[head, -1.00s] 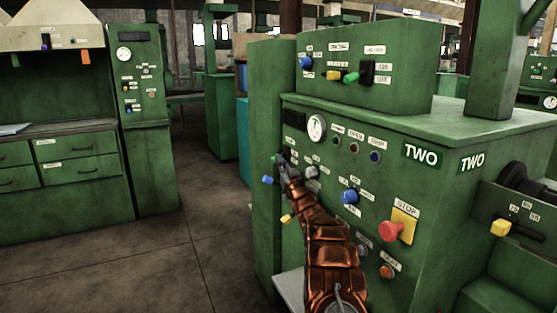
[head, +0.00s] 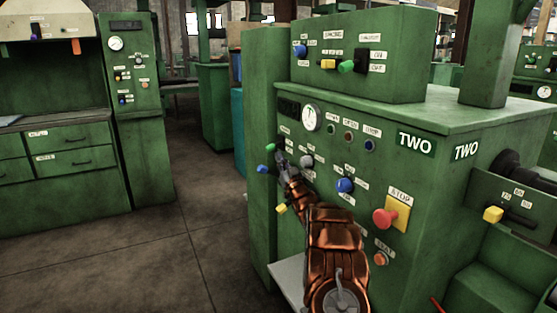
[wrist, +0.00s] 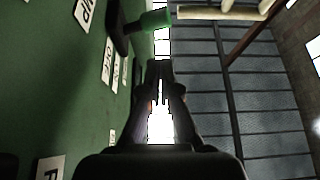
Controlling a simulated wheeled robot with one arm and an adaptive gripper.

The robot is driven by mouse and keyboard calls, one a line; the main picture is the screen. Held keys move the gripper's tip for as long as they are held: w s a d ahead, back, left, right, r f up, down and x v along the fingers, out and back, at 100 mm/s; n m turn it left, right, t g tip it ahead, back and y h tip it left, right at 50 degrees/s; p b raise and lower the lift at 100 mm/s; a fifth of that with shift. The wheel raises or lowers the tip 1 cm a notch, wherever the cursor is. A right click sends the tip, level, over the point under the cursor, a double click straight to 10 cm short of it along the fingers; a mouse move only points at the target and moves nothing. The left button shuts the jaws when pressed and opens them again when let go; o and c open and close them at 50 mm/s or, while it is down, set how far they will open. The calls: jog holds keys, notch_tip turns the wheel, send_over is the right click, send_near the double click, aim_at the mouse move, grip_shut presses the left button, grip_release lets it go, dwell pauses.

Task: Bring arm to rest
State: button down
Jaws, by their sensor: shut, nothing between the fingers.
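My orange-brown arm (head: 335,240) reaches up from the bottom of the head view along the front of the green machine marked TWO (head: 378,160). My gripper (head: 280,158) is at its far end, close to the left part of the panel. In the wrist view its fingers (wrist: 160,68) are together with nothing between them. A green-tipped handle (head: 271,148) is just left of the fingertips. A green handle on a dark lever (wrist: 155,19) shows beyond the fingertips in the wrist view.
Blue (head: 262,169) and yellow (head: 281,208) handles stick out left of my arm. A blue knob (head: 345,185) and a red stop button (head: 385,218) are to its right. Open floor (head: 190,240) lies left, before a green cabinet (head: 65,165).

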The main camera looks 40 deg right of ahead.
dwell(0.3)
jog(key=w+a+m+g+h, duration=0.1)
jog(key=w+a+m+g, duration=0.1)
jog(key=a+g, duration=0.55)
jog(key=s+a+f+g+y, duration=0.1)
jog(key=s+a+f+g, duration=0.2)
jog(key=s+a, duration=0.4)
jog(key=s+a+f+g, duration=0.3)
jog(key=s+a, duration=0.3)
jog(key=a, duration=0.3)
jog(key=s+a+f+n+g+y, duration=0.15)
jog(key=s+a+g, duration=0.4)
jog(key=s, duration=1.05)
jog(key=s+a+f+n+g+y, duration=0.1)
jog(key=s+a+f+g, duration=0.15)
jog(key=s+a, duration=0.95)
jog(key=s+a+f+n+g+y, duration=0.1)
jog(key=s+a+f+g, duration=0.2)
jog(key=s, duration=1.7)
notch_tip(320, 180, up, 24)
jog(key=s+p, duration=0.1)
jog(key=p, duration=2)
jog(key=shift+s+a+g+p, duration=0.25)
jog(key=shift+s+g+p, duration=0.05)
jog(key=shift+g, duration=0.05)
